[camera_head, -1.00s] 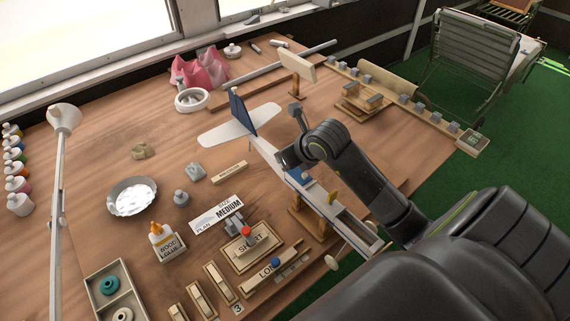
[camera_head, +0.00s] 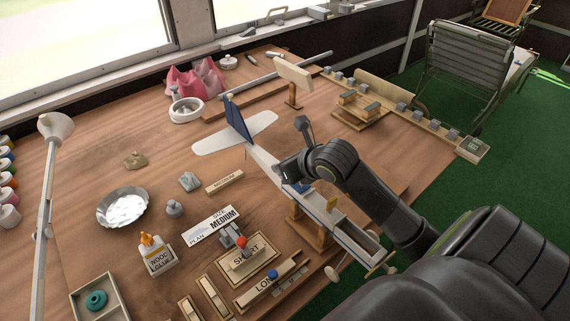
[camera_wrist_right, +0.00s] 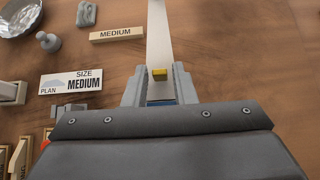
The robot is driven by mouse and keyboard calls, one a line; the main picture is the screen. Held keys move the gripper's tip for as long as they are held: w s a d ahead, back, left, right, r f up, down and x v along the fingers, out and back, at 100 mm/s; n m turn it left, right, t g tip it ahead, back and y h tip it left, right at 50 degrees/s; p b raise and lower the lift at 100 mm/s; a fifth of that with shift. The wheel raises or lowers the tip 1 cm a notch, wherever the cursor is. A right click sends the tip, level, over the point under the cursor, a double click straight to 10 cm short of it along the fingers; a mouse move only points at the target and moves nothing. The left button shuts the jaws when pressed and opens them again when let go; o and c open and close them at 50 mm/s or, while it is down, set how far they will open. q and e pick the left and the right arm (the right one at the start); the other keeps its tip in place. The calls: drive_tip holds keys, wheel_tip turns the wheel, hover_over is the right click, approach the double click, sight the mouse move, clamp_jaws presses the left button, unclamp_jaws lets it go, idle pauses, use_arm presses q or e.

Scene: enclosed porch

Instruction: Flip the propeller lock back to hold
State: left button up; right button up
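The white model plane (camera_head: 262,160) with blue parts rests on a wooden stand (camera_head: 308,228), its nose toward the front right. My right gripper (camera_head: 288,172) is over the mid fuselage, partly hiding a blue part. My left gripper is not in view.
Left of the plane are a SHORT block (camera_head: 248,262) with a red knob, a LONG block (camera_head: 262,287) with a blue knob, wood glue (camera_head: 156,258) and a metal dish (camera_head: 122,212). A wooden rail (camera_head: 410,110) lies at right. The table middle is fairly clear.

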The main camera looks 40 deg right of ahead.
drive_tip(key=shift+o, duration=1)
drive_tip(key=shift+s+r, duration=0.1)
drive_tip(key=p+v, duration=0.1)
drive_tip(key=v, duration=0.9)
drive_tip(key=shift+s+d+r+p, duration=0.15)
drive_tip(key=shift+s+r+p, duration=0.1)
drive_tip(key=shift+r+p, duration=0.1)
drive_tip(key=p+v, duration=0.6)
drive_tip(key=p, duration=0.3)
drive_tip(key=shift+s, duration=0.2)
drive_tip(key=shift+f, duration=0.1)
